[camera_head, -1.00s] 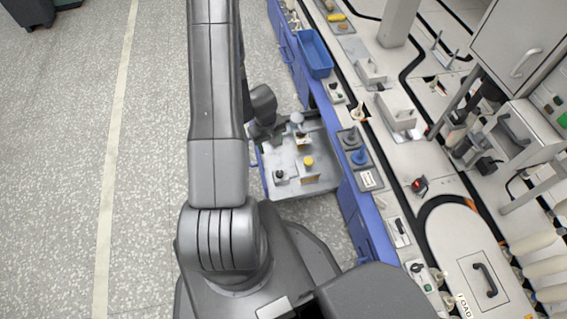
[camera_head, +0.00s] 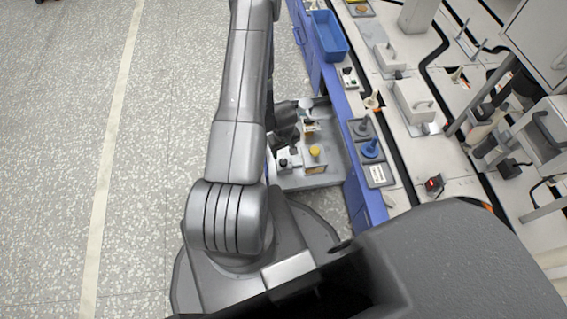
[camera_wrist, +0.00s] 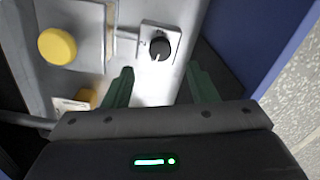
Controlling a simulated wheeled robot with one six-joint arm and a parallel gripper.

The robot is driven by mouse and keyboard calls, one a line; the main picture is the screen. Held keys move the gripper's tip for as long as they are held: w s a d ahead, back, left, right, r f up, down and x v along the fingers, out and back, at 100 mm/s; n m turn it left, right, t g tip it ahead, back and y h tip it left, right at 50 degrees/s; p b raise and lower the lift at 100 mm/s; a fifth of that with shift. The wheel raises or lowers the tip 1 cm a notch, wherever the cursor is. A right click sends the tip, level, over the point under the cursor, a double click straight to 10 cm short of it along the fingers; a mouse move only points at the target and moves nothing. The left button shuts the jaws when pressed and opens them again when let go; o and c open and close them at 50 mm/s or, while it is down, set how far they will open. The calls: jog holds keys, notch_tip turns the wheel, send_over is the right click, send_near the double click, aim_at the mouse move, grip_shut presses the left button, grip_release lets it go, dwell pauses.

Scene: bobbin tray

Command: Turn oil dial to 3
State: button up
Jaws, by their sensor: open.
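The oil dial, a black knob (camera_wrist: 159,48) on a light plate with small markings, shows ahead of my gripper in the wrist view. A pale pointer line shows on the knob, but its number is too small to read. My gripper (camera_wrist: 162,88) is open, and its two green fingers are apart, with the knob beyond and between their tips, not touched. In the head view the dial (camera_head: 283,163) is small, on the grey tray of the open blue cabinet. My gripper (camera_head: 285,140) is partly hidden behind my arm there.
A yellow knob (camera_wrist: 57,46) stands left of the dial on the same panel, also visible in the head view (camera_head: 315,151). A blue cabinet wall (camera_wrist: 245,35) rises close on the right in the wrist view. The bench with a blue bin (camera_head: 329,36) lies right of the tray.

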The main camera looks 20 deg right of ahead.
aim_at(283, 161)
notch_tip(283, 161, down, 7)
jog(key=b, duration=0.4)
